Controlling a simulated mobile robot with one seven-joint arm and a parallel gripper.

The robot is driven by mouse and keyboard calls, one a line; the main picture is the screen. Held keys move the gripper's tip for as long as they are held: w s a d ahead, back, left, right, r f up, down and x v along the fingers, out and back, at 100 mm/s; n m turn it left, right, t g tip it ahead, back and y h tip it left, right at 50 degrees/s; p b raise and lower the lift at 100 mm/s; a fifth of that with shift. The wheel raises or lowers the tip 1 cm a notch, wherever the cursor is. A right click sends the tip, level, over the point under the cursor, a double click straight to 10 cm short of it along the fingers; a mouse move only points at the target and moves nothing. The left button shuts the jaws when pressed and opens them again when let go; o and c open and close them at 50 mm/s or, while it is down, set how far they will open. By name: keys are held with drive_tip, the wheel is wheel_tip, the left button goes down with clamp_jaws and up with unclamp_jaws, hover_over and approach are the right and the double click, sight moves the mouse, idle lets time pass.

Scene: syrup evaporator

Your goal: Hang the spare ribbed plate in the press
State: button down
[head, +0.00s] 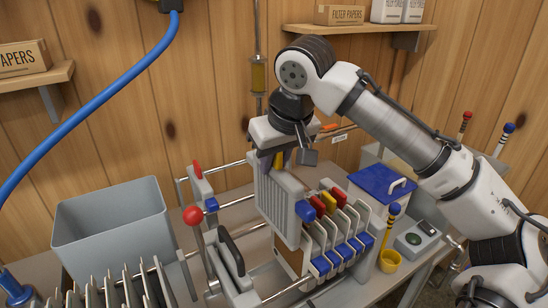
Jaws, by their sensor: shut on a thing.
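My gripper (279,160) points down over the press and is shut on the top of a pale grey ribbed plate (279,203). The plate hangs upright, ribbed face showing, above or between the press rails (237,201). I cannot tell whether its lugs touch the rails. The press holds several pale plates (345,228) with blue, red and yellow lugs, standing close at the right of the held plate. At the press's left are an end block with a red knob (193,214) and a pale plate with a black handle (231,253).
A grey bin (112,228) stands at the left, behind a row of upright plates (128,292). A blue-lidded box (382,184), a yellow cup (390,261) and a control box (413,240) stand at the right. A blue hose (105,88) crosses the upper left.

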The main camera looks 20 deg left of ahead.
sight(274, 207)
drive_tip(key=shift+f+b, duration=3.45)
drive_tip(key=shift+f, duration=2.35)
wheel_tip(274, 207, down, 7)
drive_tip(key=b, duration=0.4)
drive_tip(key=c, duration=0.9)
unclamp_jaws()
drive_tip(key=shift+s, duration=0.1)
drive_tip(key=shift+o, duration=0.2)
drive_tip(key=shift+d, duration=0.1)
